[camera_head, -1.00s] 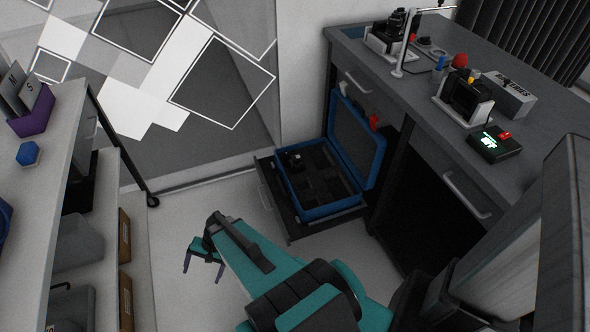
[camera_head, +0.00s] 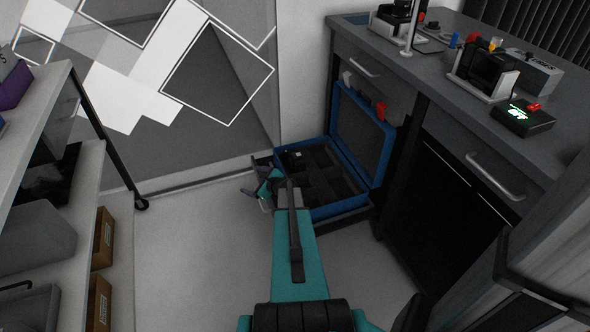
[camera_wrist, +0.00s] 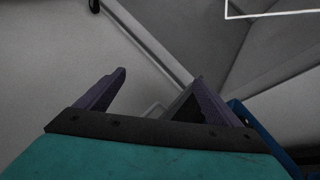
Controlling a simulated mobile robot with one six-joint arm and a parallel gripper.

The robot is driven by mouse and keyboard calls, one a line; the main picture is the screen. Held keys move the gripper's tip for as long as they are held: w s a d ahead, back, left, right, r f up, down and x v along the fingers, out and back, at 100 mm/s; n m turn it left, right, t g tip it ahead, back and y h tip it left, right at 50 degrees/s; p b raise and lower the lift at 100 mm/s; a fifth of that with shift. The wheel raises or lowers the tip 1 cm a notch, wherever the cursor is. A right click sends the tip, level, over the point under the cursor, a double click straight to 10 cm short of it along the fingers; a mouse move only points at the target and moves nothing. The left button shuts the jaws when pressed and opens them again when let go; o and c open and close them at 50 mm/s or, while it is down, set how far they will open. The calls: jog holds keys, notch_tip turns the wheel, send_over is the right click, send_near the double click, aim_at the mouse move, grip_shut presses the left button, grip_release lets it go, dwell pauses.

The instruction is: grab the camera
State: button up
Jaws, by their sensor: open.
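A small black object with a pale spot (camera_head: 296,156), which looks like a camera, sits in the far left corner of the open blue case (camera_head: 338,208). It is too small to make out fully. The case rests on a pulled-out drawer, lid raised. My gripper (camera_head: 258,184) is open and empty, just left of the case at its near-left side. In the wrist view, my gripper's two purple fingers (camera_wrist: 160,78) are spread with nothing between them. The blue case edge (camera_wrist: 262,135) shows at lower right there; the camera-like object is not visible in that view.
A grey workbench (camera_head: 440,75) at right holds a black device in a white holder (camera_head: 484,74) and a box with a lit green display (camera_head: 522,117). A shelf unit (camera_head: 70,150) stands at left. The floor (camera_head: 190,240) between is clear.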

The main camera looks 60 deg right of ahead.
jog(key=s+d+f+m+h+b, duration=0.1)
jog(key=s+d+m+h+b, duration=0.25)
jog(key=d, duration=0.75)
jog(key=m+h+b, duration=0.2)
jog(key=m+h, duration=0.1)
jog(key=m, duration=0.3)
send_near(296, 155)
jog(key=shift+w+d+n+g, duration=0.1)
jog(key=shift+w+n+g, duration=0.2)
jog(key=shift+w, duration=0.65)
jog(key=shift+s+d, duration=0.25)
jog(key=shift+d, duration=0.05)
jog(key=shift+r, duration=0.1)
jog(key=shift+b+x, duration=0.6)
jog(key=shift+x, duration=3.65)
jog(key=shift+w+a, duration=0.1)
jog(key=shift+a, duration=0.05)
